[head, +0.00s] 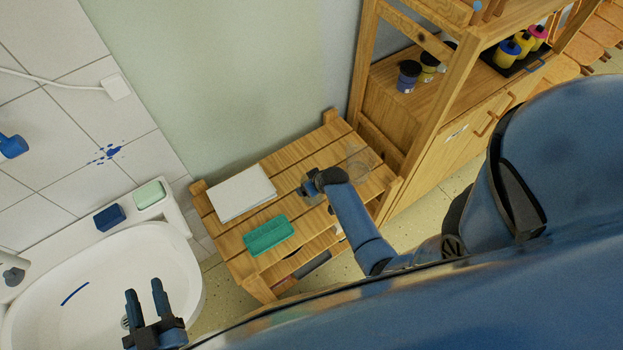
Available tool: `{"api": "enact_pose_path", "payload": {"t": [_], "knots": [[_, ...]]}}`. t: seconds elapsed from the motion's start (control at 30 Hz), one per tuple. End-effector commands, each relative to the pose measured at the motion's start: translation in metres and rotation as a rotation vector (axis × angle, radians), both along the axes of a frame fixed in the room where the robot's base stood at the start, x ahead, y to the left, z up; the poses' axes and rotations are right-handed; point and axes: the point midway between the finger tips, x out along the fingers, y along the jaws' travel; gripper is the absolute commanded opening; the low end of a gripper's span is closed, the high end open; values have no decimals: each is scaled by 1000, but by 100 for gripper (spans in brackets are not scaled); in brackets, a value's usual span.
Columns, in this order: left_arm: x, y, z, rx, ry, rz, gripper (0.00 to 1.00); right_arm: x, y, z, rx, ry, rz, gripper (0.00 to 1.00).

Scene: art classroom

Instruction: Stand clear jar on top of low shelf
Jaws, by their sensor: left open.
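The low shelf (228,240) is a slatted wooden unit against the wall. A faint see-through shape that looks like the clear jar (361,159) is at the right end of its top, just beyond my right wrist; its outline is hard to make out. My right gripper (308,188) is over the middle of the shelf top, seen from behind. Its fingers are small and partly hidden, so I cannot tell what is between them. My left gripper (145,293) is open and empty over the sink's front right part, away from the shelf.
A white paper stack (241,192) and a green tray-like block (269,236) lie on the left part of the shelf top. The white sink (60,270) is at left, with a blue block (109,217) on its ledge. A tall wooden cabinet (425,120) with paint jars stands at right.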

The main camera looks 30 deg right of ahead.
Motion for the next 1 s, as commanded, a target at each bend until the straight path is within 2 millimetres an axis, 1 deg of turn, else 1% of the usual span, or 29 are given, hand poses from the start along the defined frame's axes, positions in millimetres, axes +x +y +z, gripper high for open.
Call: {"api": "enact_pose_path", "payload": {"t": [0.1, 0.37, 0.53, 0.57, 0.6, 0.63, 0.87, 1.0], "knots": [[0, 0, -1, 0, 0, 0, 43, 0, 0, -7, 0, -1, 0, 52], [0, 0, -1, 0, 0, 0, 43, 0, 0, -8, 0, -2, 0, 52], [0, 0, -5, 0, 0, 0, 43, 0, 0, -12, 0, -1, 0, 52], [0, 0, -3, 0, 0, 0, 43, 0, 0, -11, 0, -1, 0, 90], [0, 0, -3, 0, 0, 0, 43, 0, 0, -10, 0, -1, 0, 96], [0, 0, -3, 0, 0, 0, 43, 0, 0, -10, 0, -1, 0, 100], [0, 0, -2, 0, 0, 0, 43, 0, 0, -10, 0, -1, 0, 100], [0, 0, 1, 0, 0, 0, 43, 0, 0, -5, 0, -1, 0, 100]]}}
